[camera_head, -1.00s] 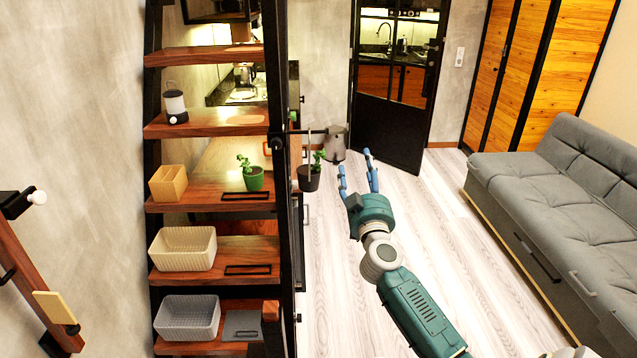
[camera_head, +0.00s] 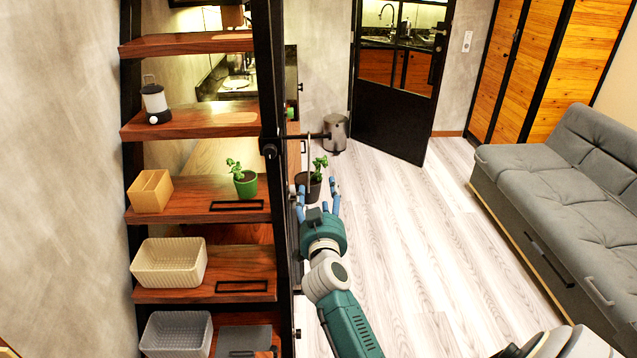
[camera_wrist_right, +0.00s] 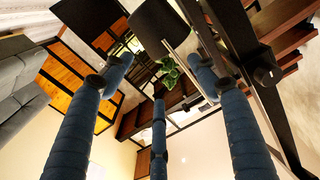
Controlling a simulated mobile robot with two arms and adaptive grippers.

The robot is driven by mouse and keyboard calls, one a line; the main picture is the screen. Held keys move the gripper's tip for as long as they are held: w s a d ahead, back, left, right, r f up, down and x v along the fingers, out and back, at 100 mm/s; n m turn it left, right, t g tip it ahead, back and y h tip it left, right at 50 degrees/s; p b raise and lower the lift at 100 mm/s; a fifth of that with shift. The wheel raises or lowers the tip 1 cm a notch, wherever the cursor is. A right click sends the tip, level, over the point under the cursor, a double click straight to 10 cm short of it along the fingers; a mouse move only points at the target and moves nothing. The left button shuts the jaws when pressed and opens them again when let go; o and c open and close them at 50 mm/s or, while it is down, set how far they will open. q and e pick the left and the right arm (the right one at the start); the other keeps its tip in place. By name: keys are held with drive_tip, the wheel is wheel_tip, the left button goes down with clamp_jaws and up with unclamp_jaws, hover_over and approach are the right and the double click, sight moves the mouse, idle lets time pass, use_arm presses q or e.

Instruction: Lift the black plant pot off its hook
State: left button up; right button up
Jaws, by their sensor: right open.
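The black plant pot (camera_head: 313,186) with a green plant hangs by a thin hanger from the dark hook (camera_head: 315,136) that sticks out of the stair post. My right gripper (camera_head: 318,198) is open, its blue fingers reaching up at the pot and partly covering it in the head view. In the right wrist view the pot (camera_wrist_right: 160,22) shows beyond the open fingertips, with green leaves below it. I cannot tell whether a finger touches it. My left gripper is not in view.
The black stair post (camera_head: 270,120) stands close left of the pot. A grey sofa (camera_head: 560,200) is at the right; the floor between is clear.

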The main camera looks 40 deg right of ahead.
sight(318, 180)
drive_tip(key=shift+w+d, duration=0.15)
drive_tip(key=shift+w, duration=0.2)
drive_tip(key=x, duration=0.5)
drive_tip(key=shift+w+d+r, duration=0.15)
drive_tip(key=shift+w+r, duration=0.15)
drive_tip(key=shift+w, duration=0.05)
drive_tip(key=x, duration=0.2)
drive_tip(key=shift+w+d+f, duration=0.15)
drive_tip(key=shift+w+d, duration=0.4)
drive_tip(key=shift+w, duration=0.25)
drive_tip(key=shift+w+d, duration=0.1)
drive_tip(key=c, duration=1.3)
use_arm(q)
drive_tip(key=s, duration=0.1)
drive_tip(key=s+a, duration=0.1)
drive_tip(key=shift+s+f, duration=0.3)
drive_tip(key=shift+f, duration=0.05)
use_arm(e)
drive_tip(key=shift+c, duration=0.3)
